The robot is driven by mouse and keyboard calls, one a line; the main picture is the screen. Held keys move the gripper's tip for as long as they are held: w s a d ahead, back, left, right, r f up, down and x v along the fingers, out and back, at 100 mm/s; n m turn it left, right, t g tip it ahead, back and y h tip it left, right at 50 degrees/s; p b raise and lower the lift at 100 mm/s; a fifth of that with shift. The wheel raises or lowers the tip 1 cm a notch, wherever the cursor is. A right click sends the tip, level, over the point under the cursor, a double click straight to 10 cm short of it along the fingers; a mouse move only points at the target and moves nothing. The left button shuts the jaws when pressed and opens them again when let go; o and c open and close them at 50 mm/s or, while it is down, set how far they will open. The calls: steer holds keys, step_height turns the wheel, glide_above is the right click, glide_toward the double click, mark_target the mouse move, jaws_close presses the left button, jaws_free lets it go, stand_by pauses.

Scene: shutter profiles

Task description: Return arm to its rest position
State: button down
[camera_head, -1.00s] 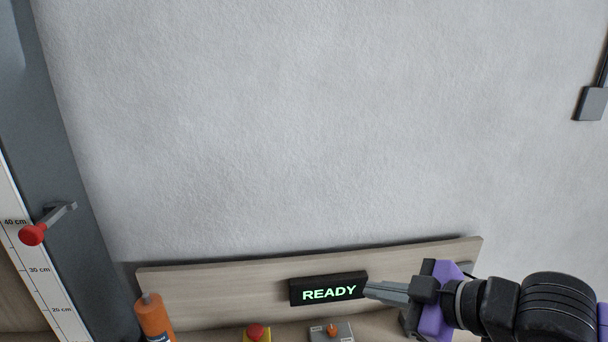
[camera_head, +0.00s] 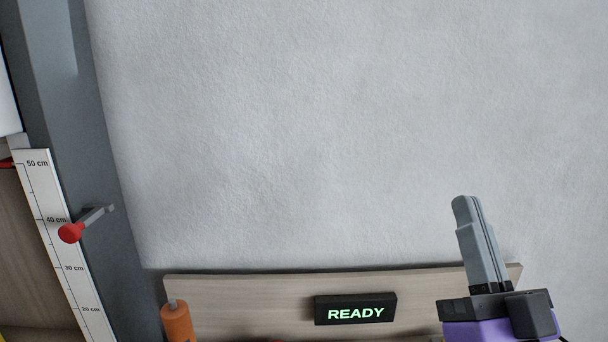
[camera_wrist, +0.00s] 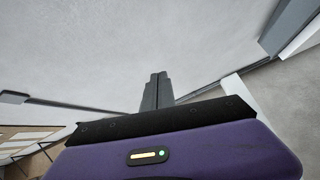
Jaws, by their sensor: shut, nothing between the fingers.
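My gripper (camera_head: 466,203) is at the lower right of the head view, its grey fingers pointing up, closed together and empty. It also shows in the wrist view (camera_wrist: 158,78), with the fingers together in front of the pale wall. In the head view it is in front of the right end of a wooden back panel, right of a black display (camera_head: 355,309) reading READY in green. Most of my arm is out of the head view.
A grey post with a centimetre scale (camera_head: 62,250) stands at the left. A red-knobbed lever (camera_head: 71,233) sticks out from it. An orange bottle (camera_head: 177,321) stands at the lower left of the panel (camera_head: 240,290). The wall above is bare.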

steer(key=s+d+f+m+g+h, duration=0.1)
steer(key=s+f+g+h, duration=0.1)
steer(key=s+f, duration=0.35)
steer(key=s+d+f+m+g+h+b, duration=0.1)
steer(key=s+f+m+g+h, duration=0.15)
steer(key=f, duration=0.65)
steer(key=s+d+f+m+g+h, duration=0.1)
steer(key=s+f+h, duration=0.25)
steer(key=f, duration=0.35)
steer(key=s+a+f+n+g+y, duration=0.1)
steer(key=s+f+n+g+y, duration=0.2)
steer(key=s+f, duration=0.4)
steer(key=s+f+n+g+y+b, duration=0.1)
steer(key=s+f+n+g+y, duration=0.2)
steer(key=s+f, duration=0.5)
steer(key=s, duration=0.5)
steer(key=shift+a+f+n+y, duration=0.3)
steer(key=shift+a+n, duration=0.05)
steer(key=shift+a, duration=0.05)
steer(key=shift+r, duration=0.1)
